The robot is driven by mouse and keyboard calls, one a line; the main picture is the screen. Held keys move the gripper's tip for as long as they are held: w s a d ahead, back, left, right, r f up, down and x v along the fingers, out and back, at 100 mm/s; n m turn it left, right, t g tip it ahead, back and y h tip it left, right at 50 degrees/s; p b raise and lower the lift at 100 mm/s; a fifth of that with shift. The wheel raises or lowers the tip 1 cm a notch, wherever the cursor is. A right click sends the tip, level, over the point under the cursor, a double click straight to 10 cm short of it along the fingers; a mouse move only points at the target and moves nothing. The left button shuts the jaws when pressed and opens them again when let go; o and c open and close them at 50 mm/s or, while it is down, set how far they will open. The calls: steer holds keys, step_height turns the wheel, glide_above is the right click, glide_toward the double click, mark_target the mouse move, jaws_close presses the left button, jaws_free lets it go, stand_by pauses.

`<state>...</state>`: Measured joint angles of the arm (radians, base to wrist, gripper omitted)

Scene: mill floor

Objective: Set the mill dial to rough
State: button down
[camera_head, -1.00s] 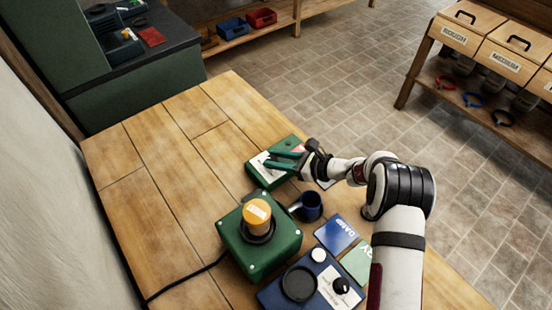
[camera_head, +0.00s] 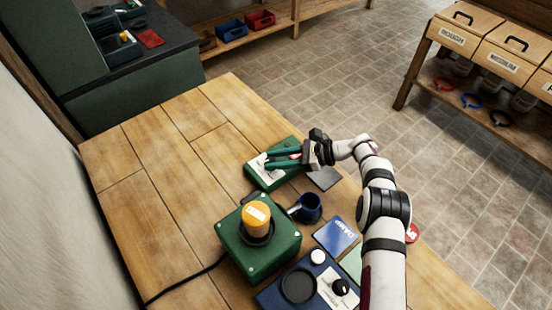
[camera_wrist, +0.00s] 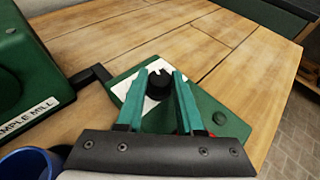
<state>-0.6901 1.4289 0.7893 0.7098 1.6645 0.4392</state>
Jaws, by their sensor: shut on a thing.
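The mill dial is a black knob (camera_wrist: 158,84) on a white label (camera_wrist: 136,88) on a green control box (camera_wrist: 215,112). In the head view the box (camera_head: 290,181) lies near the table's right edge, beyond the mill. My gripper (camera_head: 272,160), with green fingers, reaches over the box from the right. In the wrist view its fingertips (camera_wrist: 162,82) are on either side of the knob, shut on it. The fingers and the angle hide the label's words and the knob's pointer. The sample mill (camera_head: 270,250) is a green block with an orange-topped cylinder (camera_head: 256,216).
A dark blue mug (camera_head: 310,208) stands beside the mill, close to the control box. A blue card (camera_head: 337,236) and a blue scale-like device (camera_head: 272,295) lie nearer. A black cable (camera_head: 185,280) runs left. The table's left half (camera_head: 150,200) is clear.

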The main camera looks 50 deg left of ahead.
steer(key=c, duration=0.5)
jaws_free()
steer(key=shift+c, duration=0.2)
steer(key=v, duration=1.6)
steer(key=shift+s, duration=0.1)
steer(key=s+a+r+h, duration=0.1)
steer(key=s+a+r+t+h, duration=0.1)
steer(key=s+a+h, duration=0.1)
steer(key=shift+s+a+r, duration=0.1)
steer(key=shift+a+r, duration=0.05)
steer(key=shift+r, duration=0.25)
steer(key=s+a+r+t+h, duration=0.3)
steer(key=a+r+t, duration=0.1)
steer(key=r+t, duration=0.15)
steer(key=x, duration=1.4)
steer(key=shift+s+d+f, duration=0.2)
steer(key=shift+s+f, duration=0.1)
steer(key=shift+s, duration=0.2)
